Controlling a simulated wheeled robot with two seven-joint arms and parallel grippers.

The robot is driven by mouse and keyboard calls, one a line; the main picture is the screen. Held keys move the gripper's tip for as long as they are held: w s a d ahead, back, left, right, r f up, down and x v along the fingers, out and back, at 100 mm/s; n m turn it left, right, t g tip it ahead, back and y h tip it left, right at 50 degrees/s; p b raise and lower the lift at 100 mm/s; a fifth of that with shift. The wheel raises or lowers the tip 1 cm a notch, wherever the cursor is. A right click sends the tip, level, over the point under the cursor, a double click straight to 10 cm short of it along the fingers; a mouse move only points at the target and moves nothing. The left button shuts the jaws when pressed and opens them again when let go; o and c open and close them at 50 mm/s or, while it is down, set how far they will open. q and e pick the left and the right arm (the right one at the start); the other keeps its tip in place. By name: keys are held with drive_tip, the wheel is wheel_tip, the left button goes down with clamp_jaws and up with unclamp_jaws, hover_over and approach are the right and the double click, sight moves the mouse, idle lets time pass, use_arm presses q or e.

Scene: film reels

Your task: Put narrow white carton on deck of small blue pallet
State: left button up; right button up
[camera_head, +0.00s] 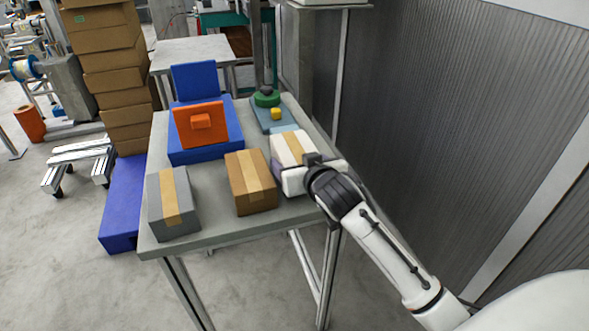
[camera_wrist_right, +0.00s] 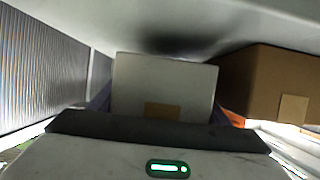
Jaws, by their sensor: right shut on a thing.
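The narrow white carton (camera_head: 286,148), with a tan tape strip, is at the right side of the grey table. My right gripper (camera_head: 297,166) is shut on it, and its fingers cover part of the sides. In the right wrist view the carton (camera_wrist_right: 165,85) stands upright between the fingers. I cannot tell whether its base touches the table. A low blue slab (camera_head: 222,150) on the table, left of the carton, looks like the small blue pallet. An orange block (camera_head: 201,124) with a knob stands on it. My left gripper is not in view.
A brown carton (camera_head: 250,182) stands just left of the white one, and a grey carton (camera_head: 172,203) is at the table's front left. Behind are a blue-grey platform (camera_head: 265,117) with green and yellow pieces. A ribbed wall (camera_head: 450,110) rises on the right.

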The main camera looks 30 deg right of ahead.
drive_tip(key=shift+f, duration=0.85)
drive_tip(key=shift+f, duration=0.15)
drive_tip(key=o, duration=1)
drive_tip(key=shift+f, duration=0.15)
drive_tip(key=shift+o, duration=0.3)
